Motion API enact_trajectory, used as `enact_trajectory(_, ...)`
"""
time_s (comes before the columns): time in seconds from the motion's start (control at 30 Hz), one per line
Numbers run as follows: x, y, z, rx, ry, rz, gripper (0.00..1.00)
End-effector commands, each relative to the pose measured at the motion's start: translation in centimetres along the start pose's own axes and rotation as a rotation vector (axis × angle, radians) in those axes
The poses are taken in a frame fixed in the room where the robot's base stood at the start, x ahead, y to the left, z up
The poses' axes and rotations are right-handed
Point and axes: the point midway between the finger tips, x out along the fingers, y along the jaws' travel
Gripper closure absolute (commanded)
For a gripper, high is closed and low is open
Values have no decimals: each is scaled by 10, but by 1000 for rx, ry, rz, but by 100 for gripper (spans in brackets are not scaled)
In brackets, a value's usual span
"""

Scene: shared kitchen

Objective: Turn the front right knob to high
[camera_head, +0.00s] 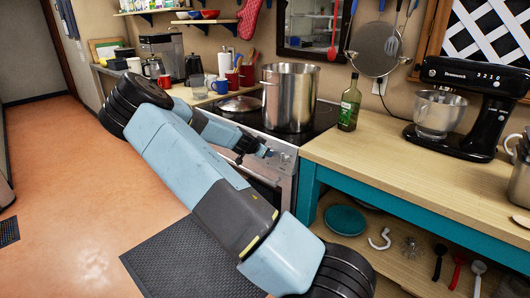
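The stove (262,137) stands against the wall with a black cooktop and a steel front. My gripper (266,152) is at the upper part of the stove's front panel, towards its right end. A small knob (285,157) seems to show on the panel just right of my fingertips. It is too small to read its setting, and I cannot tell whether the fingers touch a knob. The fingers are small and dark here, so I cannot tell whether they are open or shut. My arm hides the left part of the stove front and any knobs there.
A large steel pot (289,98) stands on the cooktop, with a lid (240,104) to its left. A green bottle (349,105) and a black stand mixer (461,105) are on the wooden counter (400,165). A dark mat (180,262) lies on the open floor.

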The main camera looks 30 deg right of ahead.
Motion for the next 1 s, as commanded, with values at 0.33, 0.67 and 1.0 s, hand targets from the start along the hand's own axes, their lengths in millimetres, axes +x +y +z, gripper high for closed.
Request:
enact_trajectory(0.33,0,0,2,-1,-3,-1,88)
enact_trajectory(0.67,0,0,1,0,-1,0,33)
enact_trajectory(1.0,-10,0,0,1,0,-1,33)
